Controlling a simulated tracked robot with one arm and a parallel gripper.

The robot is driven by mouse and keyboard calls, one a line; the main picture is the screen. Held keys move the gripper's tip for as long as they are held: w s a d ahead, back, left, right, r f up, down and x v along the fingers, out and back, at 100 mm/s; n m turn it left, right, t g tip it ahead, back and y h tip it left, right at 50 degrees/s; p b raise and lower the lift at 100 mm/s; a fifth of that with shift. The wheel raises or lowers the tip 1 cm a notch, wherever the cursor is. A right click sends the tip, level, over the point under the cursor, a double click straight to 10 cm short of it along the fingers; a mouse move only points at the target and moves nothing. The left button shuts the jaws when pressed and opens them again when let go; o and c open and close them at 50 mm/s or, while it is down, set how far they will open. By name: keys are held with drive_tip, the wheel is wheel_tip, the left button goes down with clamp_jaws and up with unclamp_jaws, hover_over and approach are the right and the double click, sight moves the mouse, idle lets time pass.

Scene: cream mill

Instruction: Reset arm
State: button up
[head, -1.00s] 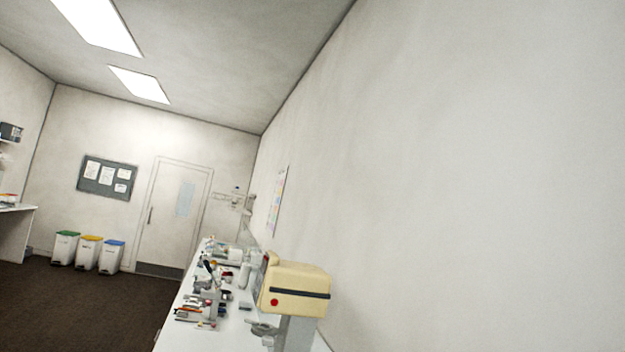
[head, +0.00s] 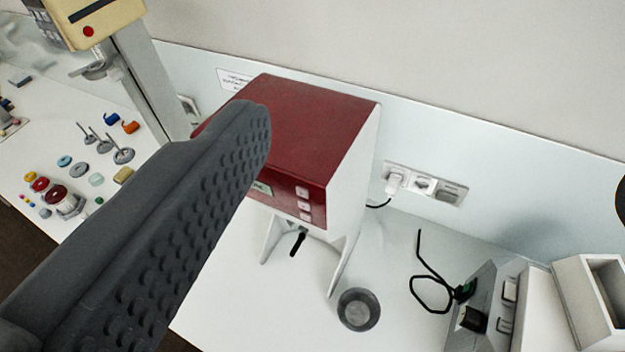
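My gripper (head: 258,122) shows as one long dark grey finger with a bumpy face, reaching up from the lower left. Its tip overlaps the red-and-white machine (head: 325,125) in the picture; whether it touches cannot be told. No second finger can be made out, and nothing is seen held. The machine stands on the white bench against the wall, with a small display, several buttons and a black spout or lever below. Part of its left side is hidden behind my finger.
A grey cup (head: 359,309) stands on the bench (head: 300,325) in front of the machine. Wall sockets (head: 424,184) and a cable are to its right. Grey devices (head: 490,310) fill the lower right. Small weights, hooks and red-topped parts (head: 55,195) lie at left, below a cream box (head: 95,20).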

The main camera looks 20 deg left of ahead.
drive_tip(key=shift+f, duration=0.1)
wheel_tip(320, 180, down, 14)
drive_tip(key=b, duration=1.4)
drive_tip(key=shift+f+b, duration=0.2)
drive_tip(key=shift+b, duration=0.1)
